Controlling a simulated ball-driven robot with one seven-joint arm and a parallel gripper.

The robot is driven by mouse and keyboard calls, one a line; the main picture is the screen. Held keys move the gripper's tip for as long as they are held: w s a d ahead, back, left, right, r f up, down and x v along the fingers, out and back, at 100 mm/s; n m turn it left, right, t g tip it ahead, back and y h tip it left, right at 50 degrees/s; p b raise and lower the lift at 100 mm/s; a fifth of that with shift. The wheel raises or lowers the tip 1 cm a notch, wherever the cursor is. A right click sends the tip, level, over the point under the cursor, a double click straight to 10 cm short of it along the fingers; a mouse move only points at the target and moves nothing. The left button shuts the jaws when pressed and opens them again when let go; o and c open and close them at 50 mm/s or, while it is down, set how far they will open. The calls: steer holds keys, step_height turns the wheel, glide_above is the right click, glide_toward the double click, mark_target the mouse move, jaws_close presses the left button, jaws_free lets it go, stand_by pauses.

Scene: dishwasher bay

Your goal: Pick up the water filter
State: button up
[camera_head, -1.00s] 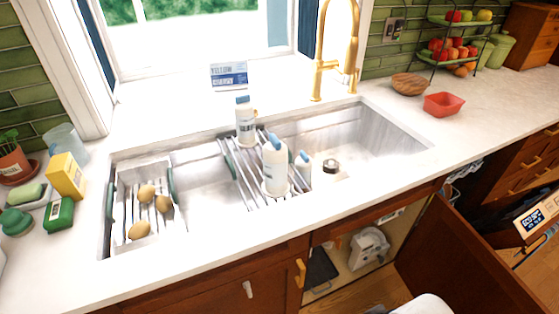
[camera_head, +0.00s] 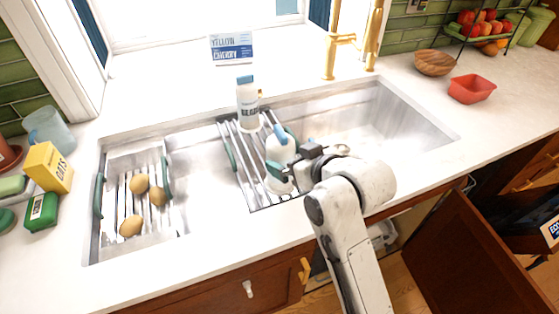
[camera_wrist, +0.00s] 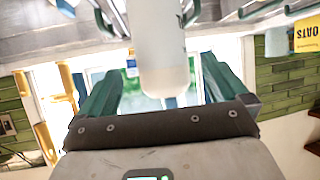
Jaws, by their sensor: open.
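A white bottle with a blue top (camera_head: 279,150) stands on the metal rack over the sink. No thing is clearly marked as a water filter, so I cannot tell whether this bottle is it. My gripper (camera_head: 284,156) is open, with its green fingers around the bottle's sides. In the wrist view, the pale bottle (camera_wrist: 163,45) is between the two open fingers (camera_wrist: 162,68); contact is not clear. A white device (camera_head: 383,236) in the open cabinet below is mostly hidden by my arm.
Potatoes (camera_head: 131,226) lie in the left basket. The wooden bowl (camera_head: 435,64) and red bowl (camera_head: 472,89) stand right on the counter. The cabinet door (camera_head: 465,255) is open.

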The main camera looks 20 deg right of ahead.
steer(key=shift+p+x, duration=0.45)
steer(key=shift+x, duration=2.45)
steer(key=shift+a, duration=0.1)
steer(key=c, duration=1.5)
steer(key=shift+r, duration=0.1)
steer(key=shift+r, duration=0.1)
steer(key=shift+r, duration=0.65)
steer(key=s+a+r, duration=0.2)
steer(key=s+r, duration=0.3)
steer(key=s, duration=0.1)
steer(key=s+a+r+b, duration=0.1)
steer(key=s+a+r, duration=0.2)
steer(key=s+r, duration=0.3)
steer(key=shift+s+a+r, duration=0.2)
steer(key=shift+s+a, duration=0.05)
steer(key=shift+s, duration=0.3)
